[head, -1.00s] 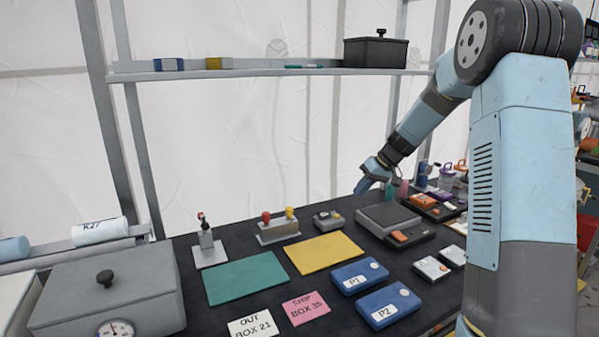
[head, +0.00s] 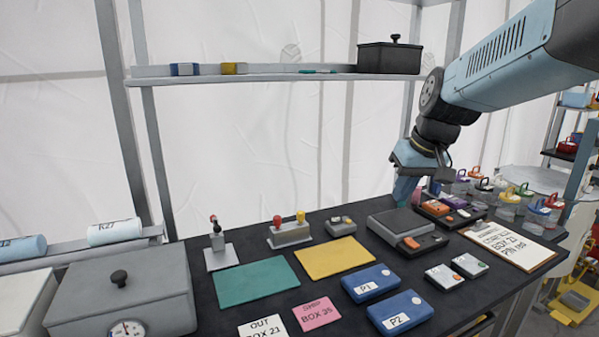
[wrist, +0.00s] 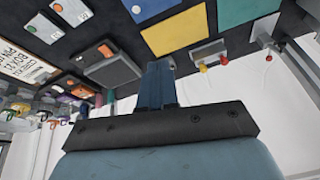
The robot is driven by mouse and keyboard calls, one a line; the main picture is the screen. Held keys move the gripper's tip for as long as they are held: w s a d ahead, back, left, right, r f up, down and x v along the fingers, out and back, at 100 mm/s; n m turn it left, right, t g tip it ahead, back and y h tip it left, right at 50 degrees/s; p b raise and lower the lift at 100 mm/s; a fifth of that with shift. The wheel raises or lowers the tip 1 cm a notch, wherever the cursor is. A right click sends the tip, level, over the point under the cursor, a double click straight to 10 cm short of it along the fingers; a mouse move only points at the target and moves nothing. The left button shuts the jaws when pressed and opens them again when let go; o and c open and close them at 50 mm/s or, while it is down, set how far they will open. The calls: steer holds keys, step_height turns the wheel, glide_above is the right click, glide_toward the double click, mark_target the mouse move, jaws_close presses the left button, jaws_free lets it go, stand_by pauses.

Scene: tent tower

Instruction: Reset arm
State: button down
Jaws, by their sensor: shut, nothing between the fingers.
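My gripper shows in the wrist view (wrist: 157,72) with its two blue fingers together and nothing between them. In the head view my gripper (head: 408,168) hangs at the end of my bent arm, above the back right part of the black table (head: 205,300), behind the grey scale-like device (head: 398,222). The exact place of its fingertips is hard to tell there, as a teal item stands close by in the picture. My arm reaches in from the upper right.
A shelf (head: 270,77) with a dark lidded box (head: 390,58) is behind and above the table. Several padlock-like items (head: 520,195) and a clipboard (head: 508,246) are at the right. Blue boxes (head: 370,282), mats (head: 256,281) and a grey lidded box (head: 120,290) fill the front.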

steer(key=s+d+m+t+h, duration=0.1)
steer(key=s+d+m, duration=0.1)
steer(key=s, duration=1.2)
steer(key=shift+s+f+t+h, duration=0.3)
steer(key=shift+s+f+h, duration=0.1)
steer(key=shift+f, duration=0.05)
steer(key=shift+d, duration=0.1)
